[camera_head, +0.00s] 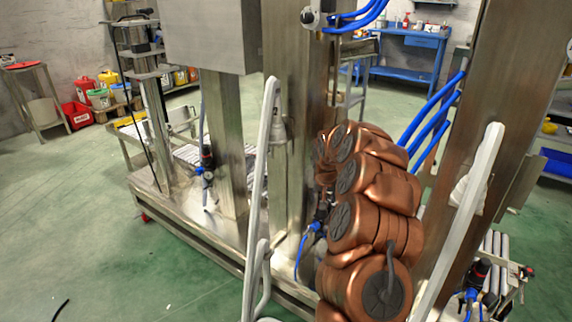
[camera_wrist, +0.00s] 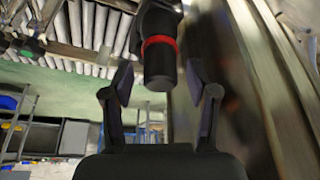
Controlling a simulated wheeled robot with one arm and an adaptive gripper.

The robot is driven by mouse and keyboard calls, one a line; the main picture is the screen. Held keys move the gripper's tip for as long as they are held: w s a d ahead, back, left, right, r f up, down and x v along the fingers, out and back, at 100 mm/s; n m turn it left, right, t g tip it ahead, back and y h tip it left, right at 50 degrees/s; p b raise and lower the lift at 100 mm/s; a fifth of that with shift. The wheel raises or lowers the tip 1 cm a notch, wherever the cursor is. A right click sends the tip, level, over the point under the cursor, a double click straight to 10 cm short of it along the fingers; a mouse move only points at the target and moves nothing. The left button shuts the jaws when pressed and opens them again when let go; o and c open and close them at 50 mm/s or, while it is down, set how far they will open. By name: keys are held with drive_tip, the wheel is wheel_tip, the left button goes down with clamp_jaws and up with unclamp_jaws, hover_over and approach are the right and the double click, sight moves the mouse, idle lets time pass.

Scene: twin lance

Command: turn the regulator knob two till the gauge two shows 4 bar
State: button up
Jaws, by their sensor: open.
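In the wrist view, a black cylindrical regulator knob (camera_wrist: 159,66) with a red ring hangs from the top edge of the picture. My gripper (camera_wrist: 160,84) is open, with one finger on each side of the knob's free end. A gap shows on both sides, so the fingers appear not to touch it. In the head view, a dark regulator with a blue hose (camera_head: 318,215) is partly behind my copper arm, and my gripper is hidden there. Similar regulators stand at the left (camera_head: 207,160) and the right (camera_head: 480,270). No gauge reading or number label is legible.
Steel columns (camera_head: 292,120) stand beside my arm, with pale guard bars (camera_head: 262,170) close by. Blue hoses (camera_head: 432,115) run right of my arm. In the wrist view, a metal column (camera_wrist: 262,90) is close to the right finger. The green floor (camera_head: 90,220) at left is mostly open.

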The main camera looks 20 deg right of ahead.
drive_tip(key=shift+n+y+p, duration=0.7)
drive_tip(key=shift+n+p, duration=0.2)
drive_tip(key=shift+n, duration=1)
drive_tip(key=a+v, duration=0.1)
drive_tip(key=v, duration=0.8)
drive_tip(key=s+a+r+n+y+p, duration=0.1)
drive_tip(key=s+a+r+p, duration=0.3)
drive_tip(key=a+r, duration=0.3)
drive_tip(key=s+a+r+n+g+y+p, duration=0.1)
drive_tip(key=s+a+r+p, duration=0.3)
drive_tip(key=a, duration=0.7)
drive_tip(key=shift+s+a+r+n, duration=0.2)
drive_tip(key=shift+s+r+n, duration=0.2)
drive_tip(key=shift+s+r, duration=1.2)
drive_tip(key=shift+w+r, duration=0.35)
drive_tip(key=shift+w, duration=0.05)
